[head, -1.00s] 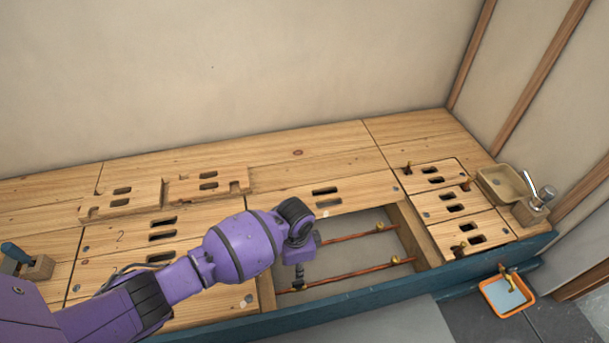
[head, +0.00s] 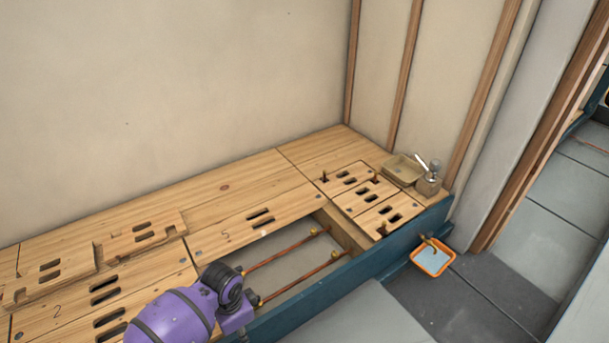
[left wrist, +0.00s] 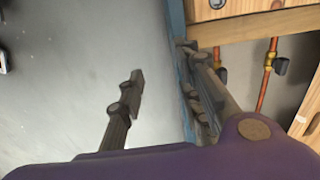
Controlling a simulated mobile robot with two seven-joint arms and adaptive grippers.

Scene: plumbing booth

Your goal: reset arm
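My left arm comes in at the bottom of the head view, its purple wrist (head: 180,318) over the front edge of the wooden platform, left of the open floor bay. The gripper fingers themselves lie below the head picture's edge. In the left wrist view my left gripper (left wrist: 165,85) has its two dark fingers spread wide with nothing between them. One finger is over the grey floor and the other is by the blue edge beam (left wrist: 177,60). My right gripper is in neither view.
Copper pipes (head: 290,248) with brass fittings run across the open bay (head: 285,270). Loose slotted boards (head: 142,234) lie on the platform. A beige tray (head: 403,168) and a dispenser (head: 430,180) stand at the far right corner. An orange tray (head: 433,270) sits on the floor.

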